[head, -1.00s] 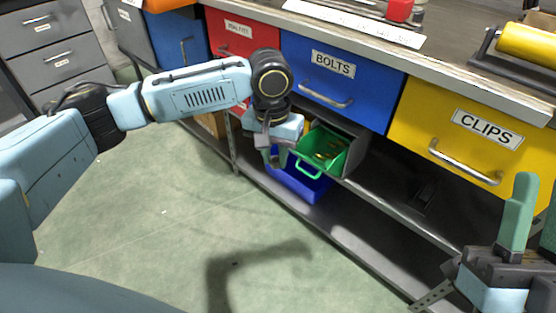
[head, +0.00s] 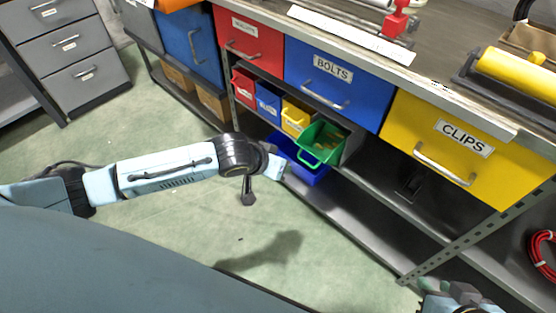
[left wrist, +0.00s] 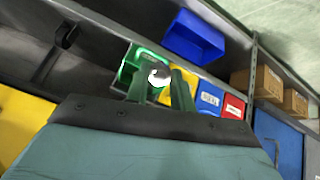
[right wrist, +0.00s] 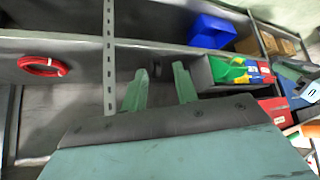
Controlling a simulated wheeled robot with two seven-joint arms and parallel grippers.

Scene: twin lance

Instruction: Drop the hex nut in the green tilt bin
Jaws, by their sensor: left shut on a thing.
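The green tilt bin (head: 322,143) is tipped open under the blue BOLTS drawer, with brownish pieces inside; it also shows in the left wrist view (left wrist: 128,68). My left gripper (left wrist: 160,84) is shut on a shiny, round-looking silver piece, the hex nut (left wrist: 158,76). In that view the nut overlaps the bin; whether it is directly over the opening is unclear. In the head view the left gripper (head: 274,164) is mostly hidden by its wrist, left of the bin. My right gripper (right wrist: 160,88) is open and empty; only its top shows low in the head view (head: 455,292).
Yellow (head: 295,115), blue (head: 268,98) and red (head: 244,87) small bins sit left of the green one. A larger blue bin (head: 300,172) stands below it. A red coil (right wrist: 45,66) lies on the shelf. Floor is clear.

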